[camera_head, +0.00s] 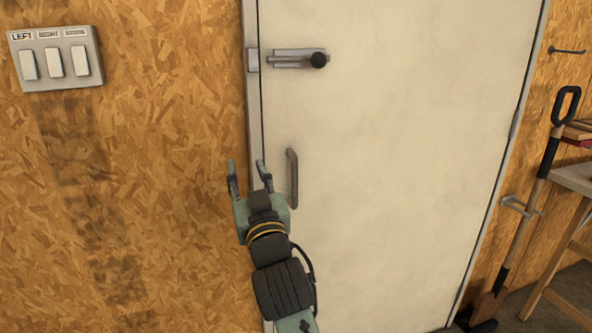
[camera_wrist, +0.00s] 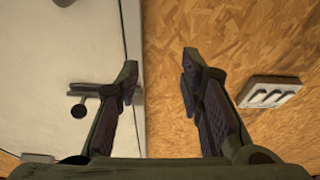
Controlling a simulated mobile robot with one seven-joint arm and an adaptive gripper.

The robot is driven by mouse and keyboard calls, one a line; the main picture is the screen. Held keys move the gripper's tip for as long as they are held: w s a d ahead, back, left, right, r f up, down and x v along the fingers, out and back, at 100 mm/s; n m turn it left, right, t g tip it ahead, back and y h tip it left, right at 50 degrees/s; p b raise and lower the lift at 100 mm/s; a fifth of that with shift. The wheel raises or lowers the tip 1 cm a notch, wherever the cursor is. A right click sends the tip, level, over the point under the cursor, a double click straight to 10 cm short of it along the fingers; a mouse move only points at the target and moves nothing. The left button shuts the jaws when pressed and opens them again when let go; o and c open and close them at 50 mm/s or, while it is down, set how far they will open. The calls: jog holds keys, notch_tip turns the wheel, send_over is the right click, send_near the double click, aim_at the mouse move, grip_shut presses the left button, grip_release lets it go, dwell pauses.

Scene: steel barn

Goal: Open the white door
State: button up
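The white door (camera_head: 400,150) stands shut in its frame and also fills the left of the wrist view (camera_wrist: 40,70). A grey slide latch with a black knob (camera_head: 318,60) sits high near its left edge. A metal keeper (camera_head: 253,60) is on the frame beside it; I cannot tell whether the bolt is in it. The knob also shows in the wrist view (camera_wrist: 78,111), left of a finger. A grey vertical pull handle (camera_head: 292,178) is below the latch. My gripper (camera_head: 248,170) is open and empty, left of the handle and below the latch, by the door's left edge.
A switch panel (camera_head: 56,58) with three white switches is on the chipboard wall (camera_head: 150,180), and also in the wrist view (camera_wrist: 269,93). A shovel (camera_head: 530,190) leans right of the door, near a wooden workbench (camera_head: 570,178).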

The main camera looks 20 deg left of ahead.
aim_at(295, 176)
jog(key=w+d+f+m+h, duration=0.3)
jog(key=w+d+f+h, duration=0.3)
jog(key=w+d+f, duration=0.15)
jog(key=shift+y, duration=0.4)
jog(key=p+x, duration=0.3)
jog(key=x, duration=0.7)
jog(key=shift+r, duration=0.15)
jog(key=shift+c, duration=0.5)
jog(key=shift+d, duration=0.1)
grip_shut()
